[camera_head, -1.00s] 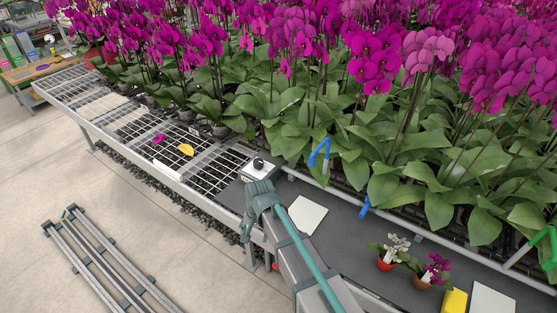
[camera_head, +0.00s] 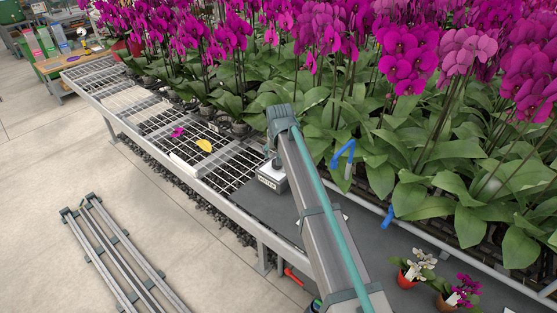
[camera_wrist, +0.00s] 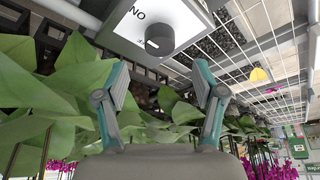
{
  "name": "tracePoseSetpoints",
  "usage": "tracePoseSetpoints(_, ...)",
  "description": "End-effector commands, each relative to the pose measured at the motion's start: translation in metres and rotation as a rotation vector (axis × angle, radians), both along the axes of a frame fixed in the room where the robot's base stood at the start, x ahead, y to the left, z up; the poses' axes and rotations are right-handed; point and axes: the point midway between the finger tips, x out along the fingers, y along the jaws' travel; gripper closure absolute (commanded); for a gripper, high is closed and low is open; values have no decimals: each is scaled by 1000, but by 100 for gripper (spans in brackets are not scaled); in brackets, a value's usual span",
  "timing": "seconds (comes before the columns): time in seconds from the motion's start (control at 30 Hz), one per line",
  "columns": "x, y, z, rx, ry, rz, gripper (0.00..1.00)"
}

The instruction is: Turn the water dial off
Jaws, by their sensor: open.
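The water dial is a black round knob (camera_wrist: 160,39) on the face of a pale box (camera_wrist: 130,20). In the wrist view it sits at the top, with upside-down letters reading "ON" beside it. In the head view the box (camera_head: 271,180) stands on the bench between the wire mesh and the dark mat, with my arm partly in front of the knob. My gripper (camera_wrist: 160,92) is open and empty in the wrist view. The knob lies ahead of the gap between its fingers, apart from both.
Orchid leaves (camera_wrist: 60,90) crowd close to my fingers in the wrist view. Wire mesh bench (camera_head: 150,122) runs left of the box, with a yellow leaf (camera_head: 204,145) and a magenta petal (camera_head: 178,132) on it. Potted orchids (camera_head: 415,268) stand on the dark mat at right.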

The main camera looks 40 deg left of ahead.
Motion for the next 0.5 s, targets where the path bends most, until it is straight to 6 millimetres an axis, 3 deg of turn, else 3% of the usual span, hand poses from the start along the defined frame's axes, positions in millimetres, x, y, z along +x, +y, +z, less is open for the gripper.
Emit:
tracePoseSetpoints(0.23, 12, 11, -38, -1, 2, -1, 31)
tracePoseSetpoints(0.5, 18, 17, -59, 0, 1, -1, 31)
